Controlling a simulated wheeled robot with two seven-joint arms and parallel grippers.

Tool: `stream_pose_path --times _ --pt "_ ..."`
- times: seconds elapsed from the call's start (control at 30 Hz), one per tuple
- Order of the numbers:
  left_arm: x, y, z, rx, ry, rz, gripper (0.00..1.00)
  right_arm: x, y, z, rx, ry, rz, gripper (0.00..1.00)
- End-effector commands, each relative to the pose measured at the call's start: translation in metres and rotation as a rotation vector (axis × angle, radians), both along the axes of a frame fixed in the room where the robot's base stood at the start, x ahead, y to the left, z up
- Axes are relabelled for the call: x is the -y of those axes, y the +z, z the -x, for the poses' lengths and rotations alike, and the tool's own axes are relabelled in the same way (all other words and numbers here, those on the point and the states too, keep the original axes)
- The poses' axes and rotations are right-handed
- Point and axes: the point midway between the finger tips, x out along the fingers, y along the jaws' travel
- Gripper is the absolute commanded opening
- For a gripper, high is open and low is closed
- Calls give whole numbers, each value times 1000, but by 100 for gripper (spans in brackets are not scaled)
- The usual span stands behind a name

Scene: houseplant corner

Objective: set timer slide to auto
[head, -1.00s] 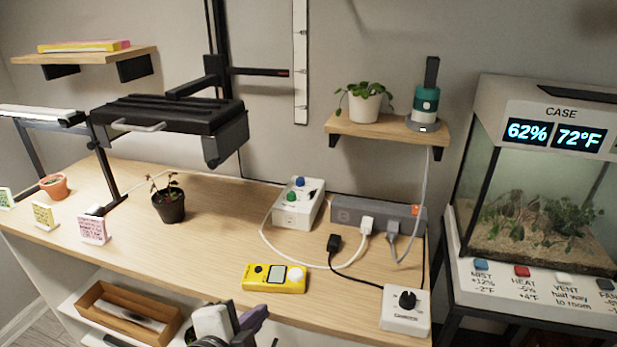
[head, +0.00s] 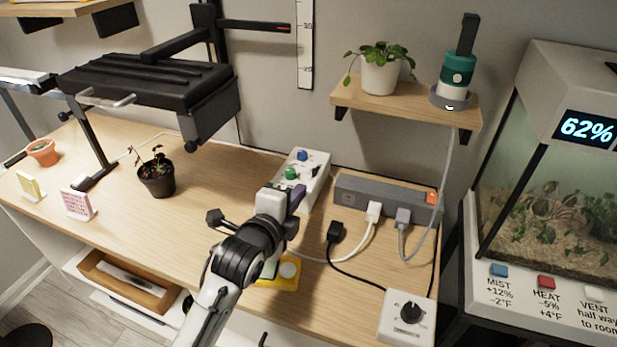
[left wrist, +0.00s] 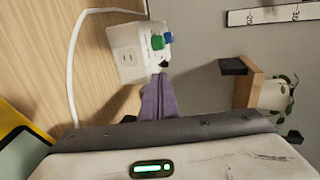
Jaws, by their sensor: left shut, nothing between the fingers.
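The timer is a white box (head: 312,184) with a blue knob, a green knob and a small black slide (head: 315,171) on its top, at the back middle of the table. In the left wrist view the timer (left wrist: 128,62) shows its socket side, with the slide (left wrist: 163,64) beyond the fingertips. My left gripper (head: 298,196) is shut and empty, its purple fingers at the timer's near side. In the left wrist view its fingertips (left wrist: 160,80) are close below the slide; I cannot tell whether they touch. The slide's markings are not readable. My right gripper is not in view.
A grey power strip (head: 385,200) with plugs and cords lies right of the timer. A yellow meter (head: 284,274) is partly hidden under my left arm. A white dial box (head: 406,318) stands at the front right. A dark potted plant (head: 157,180) stands to the left.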

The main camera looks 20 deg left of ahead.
Motion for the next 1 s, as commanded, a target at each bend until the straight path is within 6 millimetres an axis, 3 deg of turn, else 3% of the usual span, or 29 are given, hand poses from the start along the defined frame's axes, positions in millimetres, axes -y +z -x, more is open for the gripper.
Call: stream_pose_path --times 0.1,0.33,1.0 --pt "1 -8 -25 0 1 3 0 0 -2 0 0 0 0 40" --pt "2 -8 -58 0 1 2 0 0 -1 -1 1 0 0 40" --pt "2 -7 -78 0 -1 -3 0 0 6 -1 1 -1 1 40"
